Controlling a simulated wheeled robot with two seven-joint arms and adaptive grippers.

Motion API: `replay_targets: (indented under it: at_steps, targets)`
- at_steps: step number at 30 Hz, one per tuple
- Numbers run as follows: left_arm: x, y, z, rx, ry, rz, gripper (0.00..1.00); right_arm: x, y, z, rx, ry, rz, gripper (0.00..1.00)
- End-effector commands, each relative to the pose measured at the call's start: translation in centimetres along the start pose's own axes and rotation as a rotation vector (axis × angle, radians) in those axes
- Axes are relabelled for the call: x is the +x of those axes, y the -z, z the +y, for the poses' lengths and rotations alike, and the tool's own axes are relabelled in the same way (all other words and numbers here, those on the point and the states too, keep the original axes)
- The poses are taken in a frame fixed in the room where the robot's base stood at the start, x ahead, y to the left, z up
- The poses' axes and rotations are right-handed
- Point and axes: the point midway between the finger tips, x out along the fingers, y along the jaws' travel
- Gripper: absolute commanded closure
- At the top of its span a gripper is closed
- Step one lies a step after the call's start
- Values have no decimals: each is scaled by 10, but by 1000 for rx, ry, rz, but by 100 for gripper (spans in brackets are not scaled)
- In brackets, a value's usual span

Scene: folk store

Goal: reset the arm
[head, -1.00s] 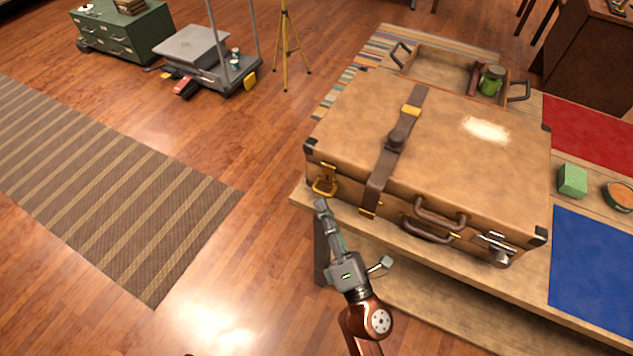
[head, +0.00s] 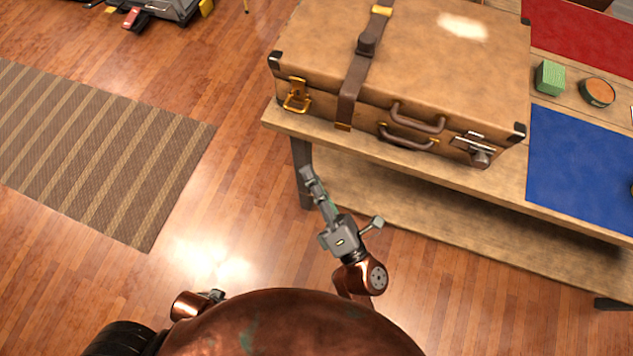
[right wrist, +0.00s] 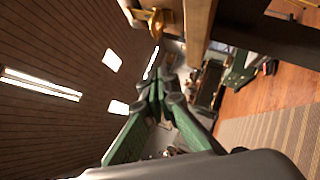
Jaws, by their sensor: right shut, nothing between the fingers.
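My right gripper (head: 311,180) is in front of the wooden table, near its left front leg, below the closed brown suitcase (head: 440,50). It is shut and holds nothing. In the right wrist view its green fingers (right wrist: 160,88) come together at the tips, with clear room around them. The suitcase lies flat on the table, with a strap, brass latch (head: 297,96) and handle on its front side.
The table (head: 285,122) has a lower shelf (head: 400,200). On its top right are a blue mat (head: 580,170), a red mat (head: 585,40), a green block (head: 549,77) and a round tin (head: 597,92). A striped rug (head: 90,150) lies on the open floor at left.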

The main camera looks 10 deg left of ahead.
Motion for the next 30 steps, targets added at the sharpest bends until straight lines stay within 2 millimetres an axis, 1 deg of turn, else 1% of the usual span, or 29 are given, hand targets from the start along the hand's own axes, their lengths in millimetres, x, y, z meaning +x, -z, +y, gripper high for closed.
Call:
replay_targets:
  at_steps: [1,3,7,11,24,26,27,29,30]
  targets:
    - [0,0,0,0,0,0,60,-7,0,-1,2,3,-1,100]
    - [0,0,0,0,0,-1,60,-14,0,-1,0,3,-1,100]
    - [0,0,0,0,1,-1,60,-22,-1,0,-1,1,-1,100]
    - [0,0,0,0,1,-2,60,-25,-1,0,-2,1,-2,100]
    - [0,0,0,1,-1,-2,60,-25,-2,-1,1,3,-4,100]
    - [0,0,1,1,-2,-2,60,-27,-7,-5,18,18,-19,100]
    - [0,0,1,1,-1,-2,60,-30,-12,-10,40,36,-37,100]
    - [0,0,1,1,-1,-2,60,-39,-27,-24,97,84,-86,100]
    - [0,0,0,1,-1,-2,60,-48,-40,-37,149,126,-131,100]
